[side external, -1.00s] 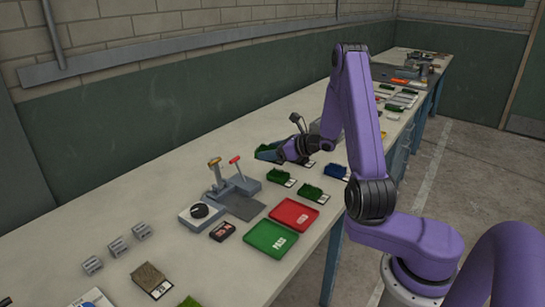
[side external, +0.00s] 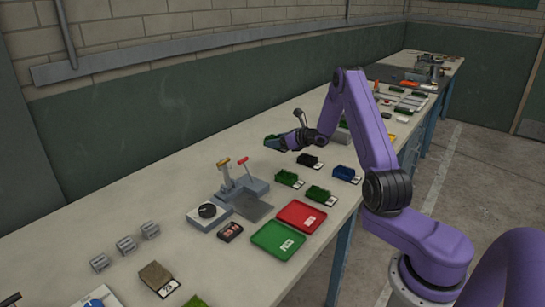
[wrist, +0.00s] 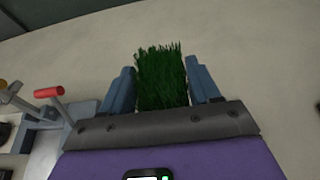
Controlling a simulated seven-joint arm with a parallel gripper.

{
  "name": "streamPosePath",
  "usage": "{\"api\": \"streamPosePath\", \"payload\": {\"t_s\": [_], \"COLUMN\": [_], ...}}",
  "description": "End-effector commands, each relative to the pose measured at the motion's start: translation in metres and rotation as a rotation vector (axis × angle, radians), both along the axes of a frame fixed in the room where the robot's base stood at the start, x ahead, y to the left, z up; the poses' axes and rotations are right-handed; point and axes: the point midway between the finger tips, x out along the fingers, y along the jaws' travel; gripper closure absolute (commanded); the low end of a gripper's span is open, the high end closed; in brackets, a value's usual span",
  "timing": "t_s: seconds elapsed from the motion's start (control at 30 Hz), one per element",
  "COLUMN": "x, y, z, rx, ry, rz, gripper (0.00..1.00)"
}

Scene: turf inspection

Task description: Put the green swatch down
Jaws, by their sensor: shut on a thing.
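The green swatch (wrist: 161,80) is a block of grass-like turf. In the wrist view it sits between the two blue-grey fingers of my gripper (wrist: 162,92), which is shut on it. In the side view my gripper (side external: 278,143) is over the far part of the bench, towards the wall, with a bit of green (side external: 271,137) showing at the fingers. I cannot tell how high the swatch is above the bench, and its underside is hidden.
A green PASS tray (side external: 266,247) and a red tray (side external: 290,222) lie near the front edge. A black swatch (side external: 309,160), a blue swatch (side external: 344,173) and green swatches (side external: 288,178) lie to the right. A test rig (side external: 250,187) stands mid-bench. Bare bench surrounds my gripper.

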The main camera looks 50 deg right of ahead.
Motion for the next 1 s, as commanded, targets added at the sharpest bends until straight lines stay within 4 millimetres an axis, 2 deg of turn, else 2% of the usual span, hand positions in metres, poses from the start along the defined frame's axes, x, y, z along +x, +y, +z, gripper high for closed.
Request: {"api": "streamPosePath", "payload": {"t_s": [0.2, 0.4, 0.63, 0.83, 1.0], "x": [0.024, 0.038, 0.045, 0.045, 0.045], "y": [-0.013, -0.019, -0.023, -0.022, -0.023], "z": [-0.034, -0.051, -0.062, -0.087, -0.090], "rx": [0.001, 0.000, 0.000, 0.001, 0.000], "ry": [0.001, 0.001, 0.001, 0.002, 0.000], "rz": [0.001, 0.001, 0.000, 0.001, 0.000], "gripper": [0.71, 0.71, 0.71, 0.71, 0.71]}}
